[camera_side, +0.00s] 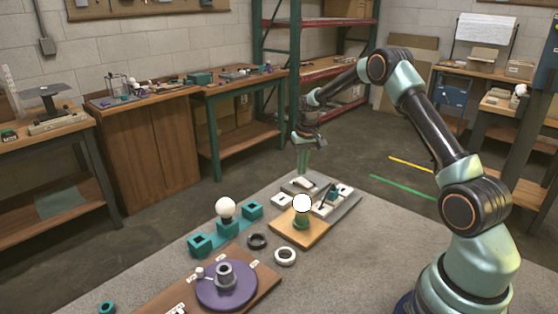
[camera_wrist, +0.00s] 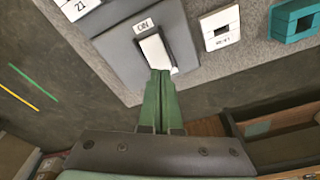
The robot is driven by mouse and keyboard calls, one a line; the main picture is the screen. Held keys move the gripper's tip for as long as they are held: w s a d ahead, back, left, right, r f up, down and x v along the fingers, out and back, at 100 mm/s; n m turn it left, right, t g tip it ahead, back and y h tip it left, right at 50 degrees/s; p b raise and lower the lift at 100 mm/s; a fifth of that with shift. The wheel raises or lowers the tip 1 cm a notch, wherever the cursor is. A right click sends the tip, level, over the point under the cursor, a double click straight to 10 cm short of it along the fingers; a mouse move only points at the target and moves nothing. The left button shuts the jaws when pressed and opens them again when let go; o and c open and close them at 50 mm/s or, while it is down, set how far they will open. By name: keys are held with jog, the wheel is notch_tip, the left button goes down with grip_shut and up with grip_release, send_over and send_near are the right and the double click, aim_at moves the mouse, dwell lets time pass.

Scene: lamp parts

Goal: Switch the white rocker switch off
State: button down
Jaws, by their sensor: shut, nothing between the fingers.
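The white rocker switch (camera_wrist: 155,52) sits on a grey plate (camera_wrist: 112,48), with an "ON" label (camera_wrist: 143,26) at its end away from my fingers. In the side view the rocker (camera_side: 304,183) is small and its tilt is hard to read. My gripper (camera_wrist: 160,74) has its green fingers shut and empty, tips at the rocker's end opposite the label. In the side view my gripper (camera_side: 303,173) points down just over the switch; I cannot tell whether it touches. A bright white globe (camera_side: 302,203), apparently lit, stands on a green base on a wooden board (camera_side: 286,234).
A duller white globe (camera_side: 225,207) stands among teal holders (camera_side: 200,245). A black ring (camera_side: 257,241) and a white ring (camera_side: 285,256) lie nearby. A purple disc (camera_side: 226,290) is at the front.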

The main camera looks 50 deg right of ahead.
aim_at(302, 180)
jog(key=shift+f, duration=1.2)
dwell(0.6)
jog(key=shift+r, duration=3.6)
